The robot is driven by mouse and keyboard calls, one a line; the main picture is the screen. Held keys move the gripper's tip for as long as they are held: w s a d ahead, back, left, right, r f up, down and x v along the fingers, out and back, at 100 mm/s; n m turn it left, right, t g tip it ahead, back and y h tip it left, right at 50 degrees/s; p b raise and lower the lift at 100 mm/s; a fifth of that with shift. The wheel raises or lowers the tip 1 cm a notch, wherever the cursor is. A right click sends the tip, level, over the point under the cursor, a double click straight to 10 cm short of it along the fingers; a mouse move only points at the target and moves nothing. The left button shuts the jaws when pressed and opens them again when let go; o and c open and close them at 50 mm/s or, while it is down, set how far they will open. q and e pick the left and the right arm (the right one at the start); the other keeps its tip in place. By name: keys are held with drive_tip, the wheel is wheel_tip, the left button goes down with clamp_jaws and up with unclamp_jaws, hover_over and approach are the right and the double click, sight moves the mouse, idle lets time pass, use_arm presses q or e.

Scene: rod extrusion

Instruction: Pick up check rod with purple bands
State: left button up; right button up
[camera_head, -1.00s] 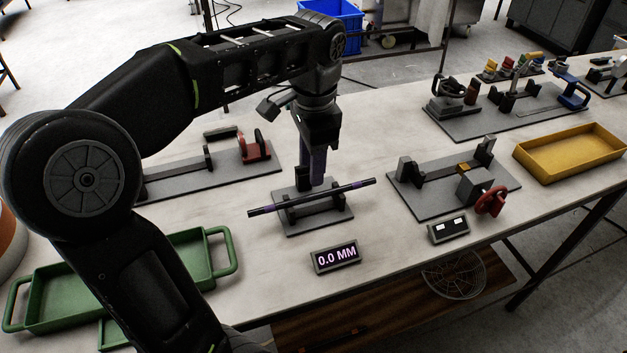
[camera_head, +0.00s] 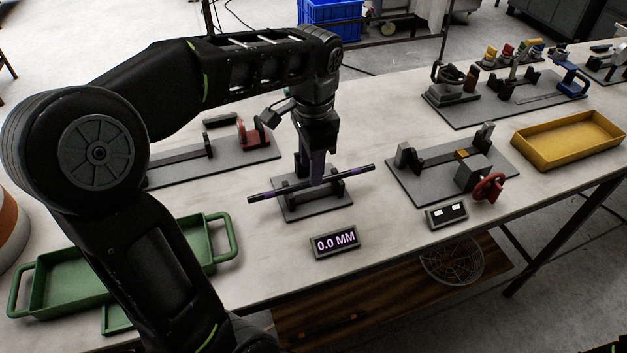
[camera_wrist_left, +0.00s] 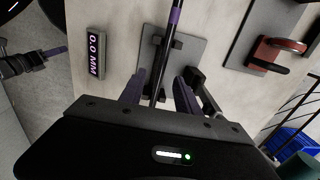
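The check rod (camera_head: 265,196) is dark with purple bands and lies across the two supports of a small grey stand (camera_head: 318,210). In the left wrist view the rod (camera_wrist_left: 174,40) runs between my left gripper's two purple-sided fingers. My left gripper (camera_head: 317,180) points down at the rod's middle from above. Its fingers (camera_wrist_left: 160,92) are spread, with a gap visible on both sides of the rod. The rod's middle is partly hidden by the gripper in the head view.
A display reading 0.0 MM (camera_head: 335,242) stands in front of the stand. A green tray (camera_head: 222,240) is at the left and a yellow tray (camera_head: 570,135) at the right. Fixtures with a red clamp (camera_head: 253,135) and a red knob (camera_head: 488,188) flank the stand.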

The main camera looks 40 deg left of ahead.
use_arm(q)
wheel_tip(320, 180, down, 4)
drive_tip(key=shift+w+a+r, duration=0.15)
drive_tip(key=shift+c, duration=0.2)
idle(0.4)
clamp_jaws()
idle(0.3)
